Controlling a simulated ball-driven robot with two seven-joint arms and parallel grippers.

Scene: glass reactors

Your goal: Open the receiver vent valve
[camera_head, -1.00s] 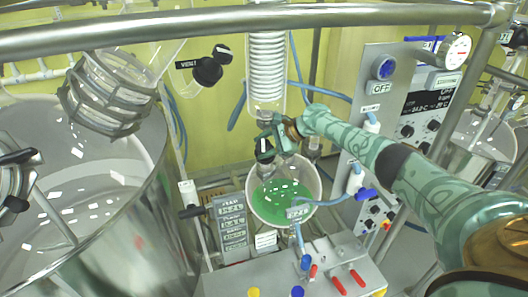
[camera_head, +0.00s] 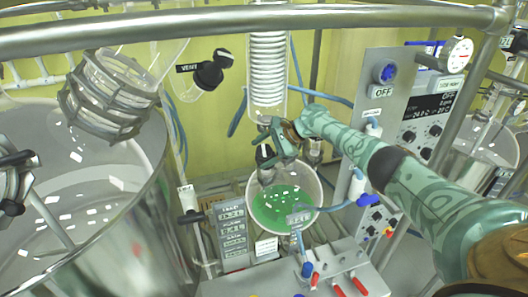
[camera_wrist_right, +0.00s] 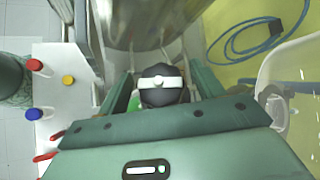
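A round receiver flask (camera_head: 313,188) holding green liquid hangs under the glass coil condenser (camera_head: 268,70) in the head view. My right gripper (camera_head: 273,145) is just above the flask, at a black knob (camera_head: 265,158) there. In the right wrist view this black knob (camera_wrist_right: 163,85), with a white band, sits between the two fingers of my right gripper (camera_wrist_right: 165,95). The fingers stand apart on either side of it; firm contact does not show. Another black valve (camera_head: 208,76) beside a VENT label is at upper left, away from the gripper. My left gripper is not in view.
A control panel (camera_head: 372,100) stands behind my right arm. A metal rail (camera_head: 250,20) crosses the top. A grey box (camera_head: 325,270) with coloured knobs is below the flask. Blue hoses run around the flask.

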